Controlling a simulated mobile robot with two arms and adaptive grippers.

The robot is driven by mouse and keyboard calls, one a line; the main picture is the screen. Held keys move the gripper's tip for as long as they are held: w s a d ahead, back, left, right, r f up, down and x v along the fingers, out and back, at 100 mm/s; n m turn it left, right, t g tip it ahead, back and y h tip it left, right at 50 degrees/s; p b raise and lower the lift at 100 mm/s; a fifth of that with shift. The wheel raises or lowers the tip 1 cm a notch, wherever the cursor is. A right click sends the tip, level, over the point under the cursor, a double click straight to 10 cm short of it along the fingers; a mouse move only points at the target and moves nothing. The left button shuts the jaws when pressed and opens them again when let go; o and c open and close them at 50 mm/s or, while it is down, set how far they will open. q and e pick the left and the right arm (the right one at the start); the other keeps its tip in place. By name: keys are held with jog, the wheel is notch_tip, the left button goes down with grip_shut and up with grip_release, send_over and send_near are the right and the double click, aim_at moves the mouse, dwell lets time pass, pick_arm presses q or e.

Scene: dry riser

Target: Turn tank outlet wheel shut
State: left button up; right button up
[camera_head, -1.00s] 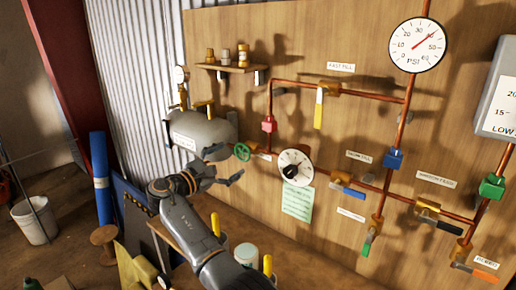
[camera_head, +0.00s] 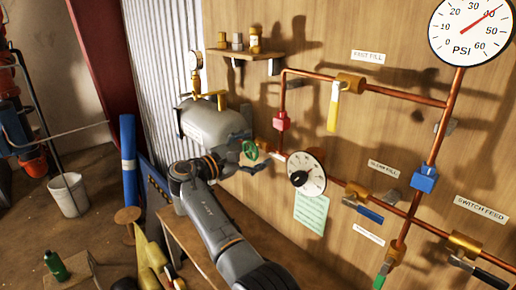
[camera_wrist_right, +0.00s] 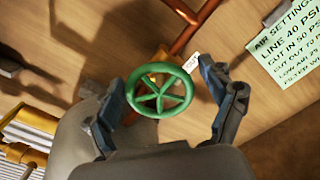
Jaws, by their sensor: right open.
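The tank outlet wheel is a small green spoked handwheel (camera_head: 250,150) on the pipe at the right end of the grey tank (camera_head: 208,122). In the right wrist view the green wheel (camera_wrist_right: 134,98) sits between the two blue-grey fingers. My right gripper (camera_head: 249,161) is open at the wheel, with one finger on each side of its rim (camera_wrist_right: 160,78). A gap shows beside the right finger; whether the left finger touches the rim I cannot tell. My left gripper is out of view.
A black-and-white dial (camera_head: 306,173) and a green note (camera_head: 311,213) are just right of the wheel. Copper pipes (camera_head: 425,102) with coloured valves cross the wooden panel. A bench (camera_head: 180,232) is below my right arm.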

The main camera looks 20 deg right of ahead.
jog(key=c, duration=1.2)
